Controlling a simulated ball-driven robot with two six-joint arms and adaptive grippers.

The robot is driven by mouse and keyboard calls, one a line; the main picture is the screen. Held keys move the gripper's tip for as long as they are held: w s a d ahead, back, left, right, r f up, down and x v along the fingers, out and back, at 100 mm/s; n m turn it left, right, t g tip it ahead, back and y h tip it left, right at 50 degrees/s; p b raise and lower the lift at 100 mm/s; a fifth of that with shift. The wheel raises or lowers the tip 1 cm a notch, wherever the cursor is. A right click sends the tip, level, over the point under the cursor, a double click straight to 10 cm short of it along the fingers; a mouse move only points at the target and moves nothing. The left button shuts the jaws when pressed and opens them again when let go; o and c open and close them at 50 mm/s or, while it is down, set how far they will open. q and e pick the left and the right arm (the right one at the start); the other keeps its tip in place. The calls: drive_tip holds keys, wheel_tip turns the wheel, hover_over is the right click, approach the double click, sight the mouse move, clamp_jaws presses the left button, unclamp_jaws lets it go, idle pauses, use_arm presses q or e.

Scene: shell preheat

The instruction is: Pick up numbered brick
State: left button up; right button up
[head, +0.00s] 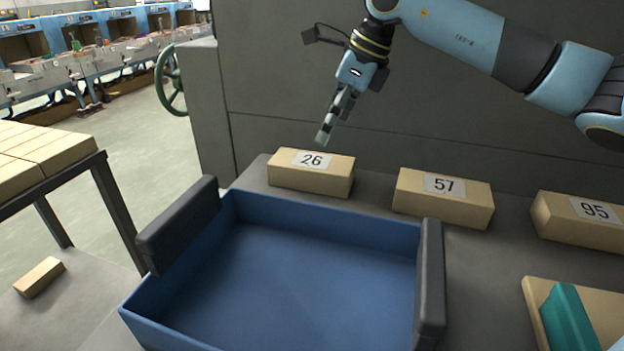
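Three tan bricks with white number labels stand in a row on the grey surface: brick 26 (290,177), brick 57 (415,204) and brick 95 (565,228). The right edge of brick 95 is cut off by the frame. My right gripper (325,135) comes down from the upper right, with its fingertips a little above and behind brick 26, seemingly apart from it. Its fingers are seen almost edge-on and overlap, so their opening cannot be judged. Nothing visible hangs from it. My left gripper is not in view.
An empty blue tray (322,217) with dark grey side handles lies in front of the bricks. A teal object (568,318) is on a tan board (608,310) at lower right. Another table with tan bricks (45,155) stands left. A loose brick (40,277) lies lower left.

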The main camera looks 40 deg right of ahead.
sight(312, 160)
drive_tip(key=x, duration=0.4)
drive_tip(key=shift+w+a+f, duration=0.15)
drive_tip(key=shift+f, duration=0.05)
drive_tip(key=shift+w+a+f+p, duration=0.1)
drive_tip(key=shift+f+p, duration=0.25)
drive_tip(key=shift+p, duration=0.05)
drive_tip(key=x, duration=0.4)
drive_tip(key=shift+f+p, duration=0.2)
drive_tip(key=shift+p, duration=0.2)
drive_tip(key=c, duration=1.5)
drive_tip(key=shift+c, duration=0.3)
drive_tip(key=shift+r, duration=0.15)
